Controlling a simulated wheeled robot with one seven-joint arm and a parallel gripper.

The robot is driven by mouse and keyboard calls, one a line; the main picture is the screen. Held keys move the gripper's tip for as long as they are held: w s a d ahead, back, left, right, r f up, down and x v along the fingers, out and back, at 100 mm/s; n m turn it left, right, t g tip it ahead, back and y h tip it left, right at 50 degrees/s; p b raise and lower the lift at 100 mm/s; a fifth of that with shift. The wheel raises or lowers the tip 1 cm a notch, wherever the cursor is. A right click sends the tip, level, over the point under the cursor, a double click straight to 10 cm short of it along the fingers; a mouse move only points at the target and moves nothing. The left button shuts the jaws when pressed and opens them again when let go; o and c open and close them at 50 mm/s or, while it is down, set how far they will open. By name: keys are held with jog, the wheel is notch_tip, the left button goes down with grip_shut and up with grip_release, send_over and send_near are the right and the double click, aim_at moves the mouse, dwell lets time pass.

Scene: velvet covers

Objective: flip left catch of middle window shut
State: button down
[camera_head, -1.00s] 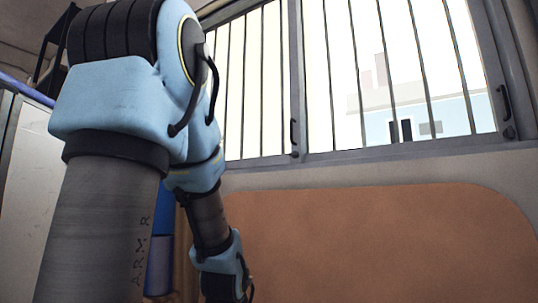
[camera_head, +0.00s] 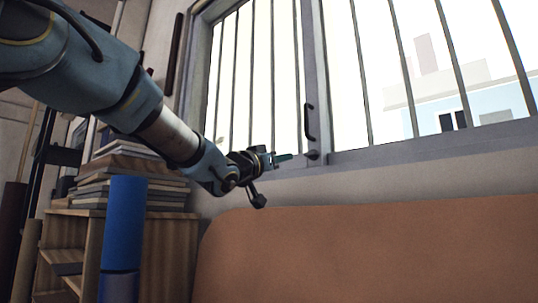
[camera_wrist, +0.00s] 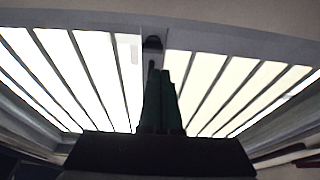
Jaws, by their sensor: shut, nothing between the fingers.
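A barred window (camera_head: 370,70) fills the upper right of the head view. A small dark catch (camera_head: 313,155) sits at the foot of its upright frame post, below a black pull handle (camera_head: 309,122). My gripper (camera_head: 288,157) is shut and empty, its green fingers pointing right at the catch with a small gap in the picture. Whether they touch cannot be told. In the wrist view the gripper fingers (camera_wrist: 160,98) point up the picture toward a dark fitting (camera_wrist: 152,43) on the post, probably the catch. The catch's exact position is too small to tell.
A brown padded panel (camera_head: 370,245) spans the wall below the sill. A wooden shelf (camera_head: 165,245) with stacked books (camera_head: 130,175) and a blue cylinder (camera_head: 124,225) stand at the left. Vertical bars (camera_head: 272,70) stand behind the window frame. The space before the sill looks clear.

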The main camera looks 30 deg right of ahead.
aim_at(312, 154)
jog(key=shift+r, duration=0.6)
jog(key=shift+w, duration=0.1)
jog(key=p+x, duration=0.2)
jog(key=x, duration=0.2)
jog(key=p+x, duration=0.2)
jog(key=x, duration=0.3)
jog(key=shift+s+r, duration=0.2)
jog(key=shift+w+d, duration=0.1)
jog(key=shift+d, duration=0.4)
